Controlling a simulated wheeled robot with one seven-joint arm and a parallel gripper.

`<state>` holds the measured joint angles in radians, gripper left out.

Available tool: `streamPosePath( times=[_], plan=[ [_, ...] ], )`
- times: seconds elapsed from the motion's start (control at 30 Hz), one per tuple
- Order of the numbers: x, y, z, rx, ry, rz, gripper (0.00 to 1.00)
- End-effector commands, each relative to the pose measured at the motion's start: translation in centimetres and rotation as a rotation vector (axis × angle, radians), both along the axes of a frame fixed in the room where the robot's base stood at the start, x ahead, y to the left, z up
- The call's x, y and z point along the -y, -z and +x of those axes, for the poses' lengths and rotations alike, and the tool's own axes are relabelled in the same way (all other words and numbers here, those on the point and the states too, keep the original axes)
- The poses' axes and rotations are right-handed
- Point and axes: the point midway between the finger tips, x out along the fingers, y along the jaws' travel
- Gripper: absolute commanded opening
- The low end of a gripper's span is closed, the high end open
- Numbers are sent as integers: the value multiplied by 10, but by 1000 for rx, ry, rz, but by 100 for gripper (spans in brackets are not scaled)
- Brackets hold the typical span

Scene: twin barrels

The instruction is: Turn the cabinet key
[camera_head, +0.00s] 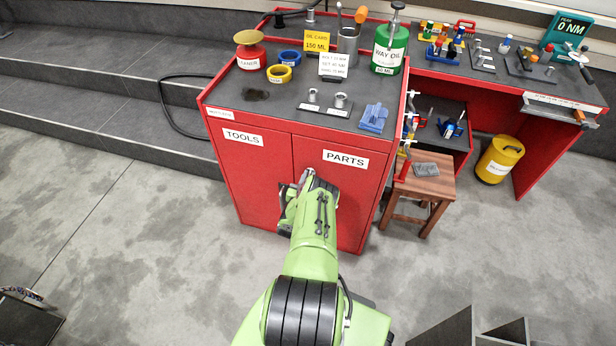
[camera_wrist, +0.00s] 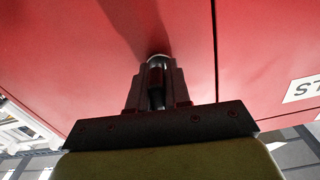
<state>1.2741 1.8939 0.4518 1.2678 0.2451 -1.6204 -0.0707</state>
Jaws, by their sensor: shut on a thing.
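The red cabinet (camera_head: 245,180) has two front doors labelled TOOLS and PARTS. My gripper (camera_head: 290,197) is at the cabinet front, near the seam between the doors. In the wrist view my gripper (camera_wrist: 157,82) points at the red door face (camera_wrist: 80,60), with the door seam to its right. A round silver lock (camera_wrist: 158,59) shows right at the fingertips. The fingers are shut on a small dark thing at the lock, which fits the key. The key itself is mostly hidden between the fingers, so its turn angle cannot be told. Both doors look closed.
On the cabinet top stand a green WAY OIL can (camera_head: 389,48), a red can (camera_head: 250,52), tape rolls and signs. A wooden stool (camera_head: 424,188) stands to the right, near a red workbench (camera_head: 560,150) and a yellow canister (camera_head: 499,160). Grey steps (camera_head: 100,80) rise at left.

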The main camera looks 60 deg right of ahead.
Motion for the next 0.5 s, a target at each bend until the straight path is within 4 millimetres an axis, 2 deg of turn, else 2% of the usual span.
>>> streamPosePath(
  times=[0.2,0.5],
  plan=[
    [-1,0,0,-86,0,-11,0],
    [0,1,0,-127,0,-17,0]
  ],
)
